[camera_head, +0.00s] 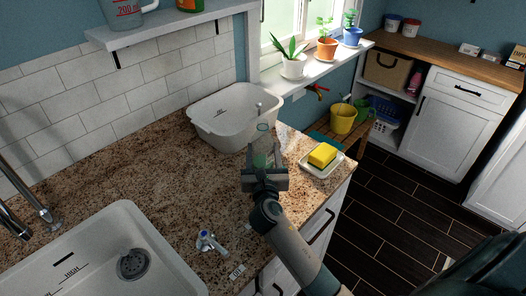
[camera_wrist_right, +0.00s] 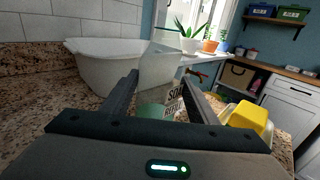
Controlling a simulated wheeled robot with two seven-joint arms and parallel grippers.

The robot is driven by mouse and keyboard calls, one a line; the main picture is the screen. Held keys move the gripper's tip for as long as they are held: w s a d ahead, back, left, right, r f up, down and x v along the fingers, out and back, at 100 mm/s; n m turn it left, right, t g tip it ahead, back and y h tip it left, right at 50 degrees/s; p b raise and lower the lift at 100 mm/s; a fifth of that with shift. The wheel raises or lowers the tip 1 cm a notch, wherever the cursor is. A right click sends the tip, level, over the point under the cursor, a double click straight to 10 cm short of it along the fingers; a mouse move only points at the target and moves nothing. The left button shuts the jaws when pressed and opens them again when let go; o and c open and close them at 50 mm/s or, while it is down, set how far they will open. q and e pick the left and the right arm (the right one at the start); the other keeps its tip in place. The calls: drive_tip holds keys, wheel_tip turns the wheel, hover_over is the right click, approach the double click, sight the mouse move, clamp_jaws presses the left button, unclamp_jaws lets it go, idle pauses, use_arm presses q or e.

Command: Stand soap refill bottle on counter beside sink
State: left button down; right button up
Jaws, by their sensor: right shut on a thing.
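The soap refill bottle (camera_wrist_right: 160,68) is pale and translucent, with a dark-lettered label and a greenish lower part, in the right wrist view. In the head view it shows only faintly (camera_head: 262,145), partly hidden behind my right gripper (camera_head: 264,168). My right gripper is shut on the bottle, which looks roughly upright; whether its base touches the counter I cannot tell. The granite counter (camera_head: 150,170) spreads around it. The white sink (camera_head: 75,250) with its drain is at the lower left, some distance from the bottle. My left gripper is not in view.
A white basin (camera_head: 215,130) stands behind the bottle. A yellow sponge (camera_head: 322,154) on a white dish (camera_head: 318,172) lies to the right near the counter edge.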

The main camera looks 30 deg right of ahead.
drive_tip(key=shift+f, duration=0.2)
drive_tip(key=o, duration=1.3)
drive_tip(key=shift+r, duration=0.2)
drive_tip(key=shift+s+a+f, duration=0.15)
drive_tip(key=shift+s, duration=0.15)
drive_tip(key=b+v, duration=0.2)
drive_tip(key=v, duration=0.9)
drive_tip(key=shift+s, duration=0.2)
